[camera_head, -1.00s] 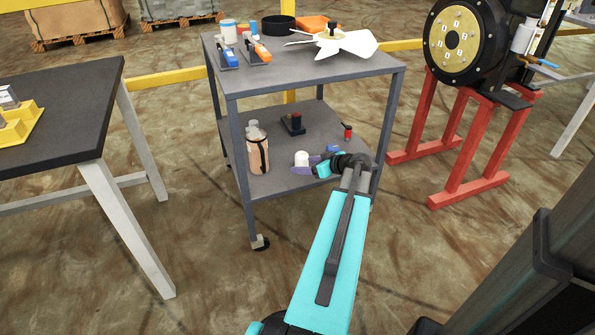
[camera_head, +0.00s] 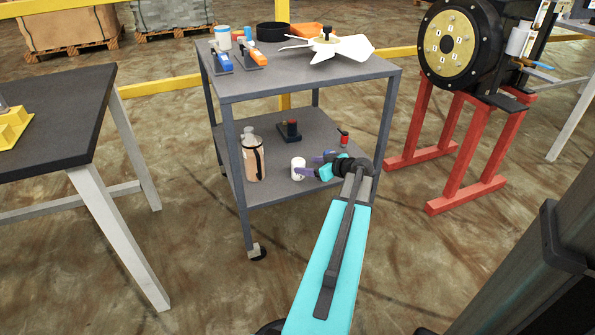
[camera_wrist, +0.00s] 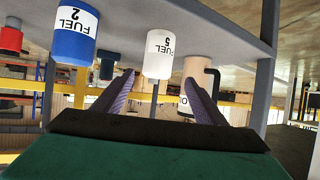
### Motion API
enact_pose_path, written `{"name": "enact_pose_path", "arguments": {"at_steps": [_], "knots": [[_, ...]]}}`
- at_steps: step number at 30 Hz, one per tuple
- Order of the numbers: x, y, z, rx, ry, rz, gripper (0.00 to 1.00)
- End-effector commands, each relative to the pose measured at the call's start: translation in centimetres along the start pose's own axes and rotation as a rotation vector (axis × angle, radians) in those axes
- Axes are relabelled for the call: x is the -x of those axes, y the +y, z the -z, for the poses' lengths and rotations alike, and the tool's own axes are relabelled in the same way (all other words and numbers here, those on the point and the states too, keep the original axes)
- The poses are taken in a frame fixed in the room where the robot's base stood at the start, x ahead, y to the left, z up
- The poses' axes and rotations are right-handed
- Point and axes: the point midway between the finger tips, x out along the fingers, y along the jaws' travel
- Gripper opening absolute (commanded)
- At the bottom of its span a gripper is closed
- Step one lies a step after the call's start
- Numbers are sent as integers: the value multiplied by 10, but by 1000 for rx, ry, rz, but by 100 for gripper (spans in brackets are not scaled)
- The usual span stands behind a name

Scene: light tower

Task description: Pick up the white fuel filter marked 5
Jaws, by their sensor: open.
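The white fuel filter marked 5 (camera_head: 298,166) stands on the lower shelf of the grey cart. In the wrist view, which shows the place upside down, the filter (camera_wrist: 159,52) hangs in line with the gap between my fingers, its "FUEL 5" label facing me. My gripper (camera_head: 312,165) is right beside it, with purple fingers apart. In the wrist view my gripper (camera_wrist: 160,84) is open and empty. The filter appears ahead of the fingertips; I cannot tell whether they reach around it.
A blue filter marked 2 (camera_wrist: 74,34) stands close beside the white one. A tan bottle (camera_head: 253,162), a dark block with a red part (camera_head: 289,130) and a small red item (camera_head: 344,135) share the lower shelf. The cart's upper shelf (camera_head: 290,82) lies overhead.

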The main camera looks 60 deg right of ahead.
Motion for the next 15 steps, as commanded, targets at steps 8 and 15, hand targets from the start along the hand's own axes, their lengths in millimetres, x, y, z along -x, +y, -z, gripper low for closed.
{"name": "enact_pose_path", "arguments": {"at_steps": [8, 15], "knots": [[-43, 1, -1, 0, 0, 1, 65], [-58, 0, 0, 0, 0, 1, 65]]}}
